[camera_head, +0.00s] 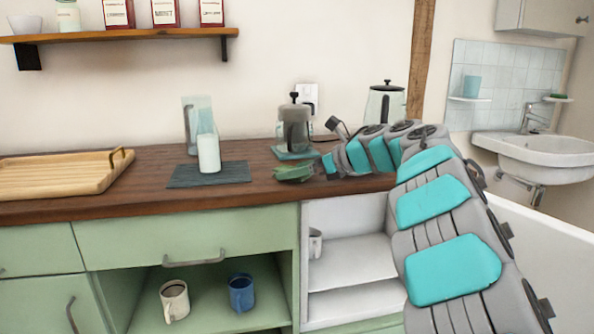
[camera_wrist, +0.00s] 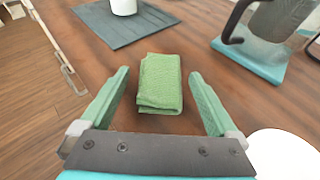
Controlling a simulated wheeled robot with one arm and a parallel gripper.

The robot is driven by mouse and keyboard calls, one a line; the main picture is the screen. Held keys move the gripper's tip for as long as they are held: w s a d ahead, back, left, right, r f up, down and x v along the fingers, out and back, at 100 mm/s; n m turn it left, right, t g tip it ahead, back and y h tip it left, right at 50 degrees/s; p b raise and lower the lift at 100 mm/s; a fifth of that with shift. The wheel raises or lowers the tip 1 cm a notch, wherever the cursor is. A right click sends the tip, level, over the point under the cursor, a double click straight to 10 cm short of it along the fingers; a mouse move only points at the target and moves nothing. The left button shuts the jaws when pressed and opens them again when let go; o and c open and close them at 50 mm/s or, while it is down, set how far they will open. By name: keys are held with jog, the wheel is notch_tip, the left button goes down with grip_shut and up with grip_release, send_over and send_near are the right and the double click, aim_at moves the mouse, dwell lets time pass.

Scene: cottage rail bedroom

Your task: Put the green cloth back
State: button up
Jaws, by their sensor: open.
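The green cloth (camera_wrist: 160,84) lies folded on the brown wooden countertop (camera_wrist: 110,60). In the head view the cloth (camera_head: 294,173) is near the counter's front edge, just left of my gripper (camera_head: 322,170). In the wrist view my gripper (camera_wrist: 160,103) is open, with its two green-padded fingers spread on either side of the cloth's near end. The fingers appear apart from the cloth. Whether the fingertips touch the counter I cannot tell.
A slate mat (camera_head: 195,177) with a white cup (camera_head: 208,153) lies left of the cloth. A french press (camera_head: 294,126) on a teal mat (camera_wrist: 250,62) stands behind it. A kettle (camera_head: 384,105) is at the back. A wooden tray (camera_head: 60,178) is at left. Open cabinets are below.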

jog(key=shift+r, duration=0.25)
jog(key=b+v, duration=0.1)
jog(key=v, duration=1.1)
jog(key=shift+b, duration=0.4)
